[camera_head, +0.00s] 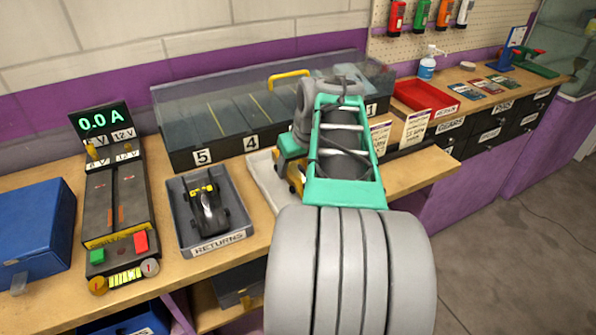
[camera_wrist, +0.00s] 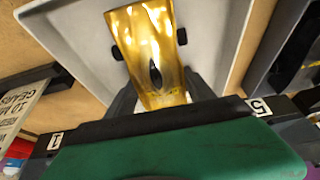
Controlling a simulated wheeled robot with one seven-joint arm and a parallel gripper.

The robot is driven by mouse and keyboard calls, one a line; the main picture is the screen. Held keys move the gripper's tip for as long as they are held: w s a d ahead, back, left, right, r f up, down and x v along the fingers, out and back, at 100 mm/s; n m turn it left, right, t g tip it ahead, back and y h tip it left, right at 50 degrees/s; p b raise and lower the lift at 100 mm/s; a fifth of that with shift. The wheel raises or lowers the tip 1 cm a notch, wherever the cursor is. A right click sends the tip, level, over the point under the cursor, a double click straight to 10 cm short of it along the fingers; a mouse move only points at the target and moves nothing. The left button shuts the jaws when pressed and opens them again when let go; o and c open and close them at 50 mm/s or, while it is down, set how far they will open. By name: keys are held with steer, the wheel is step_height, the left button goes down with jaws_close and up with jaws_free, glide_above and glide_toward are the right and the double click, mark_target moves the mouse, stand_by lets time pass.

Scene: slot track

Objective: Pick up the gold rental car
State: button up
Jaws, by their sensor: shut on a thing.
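The gold car (camera_wrist: 156,55) shows in the wrist view, shiny, with a dark oval on its body and dark wheels. My gripper (camera_wrist: 162,95) has its dark fingers on either side of the car and is shut on it. The car is over a pale tray (camera_wrist: 58,28); I cannot tell whether it still touches the tray's floor. In the head view, only a little of the gold car (camera_head: 296,180) shows below my green wrist, and my arm hides the rest. The tray's left part (camera_head: 264,182) shows on the bench there.
A grey RETURNS tray (camera_head: 240,236) holding a black car (camera_head: 208,208) stands left of the pale tray. A clear-lidded case (camera_head: 220,153) with numbered lanes stands behind. A power tester (camera_head: 118,205) and blue box (camera_head: 38,230) are further left; a red bin (camera_head: 425,97) is right.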

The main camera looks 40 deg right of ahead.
steer(key=c, duration=0.7)
steer(key=shift+c, duration=0.2)
steer(key=shift+r, duration=0.15)
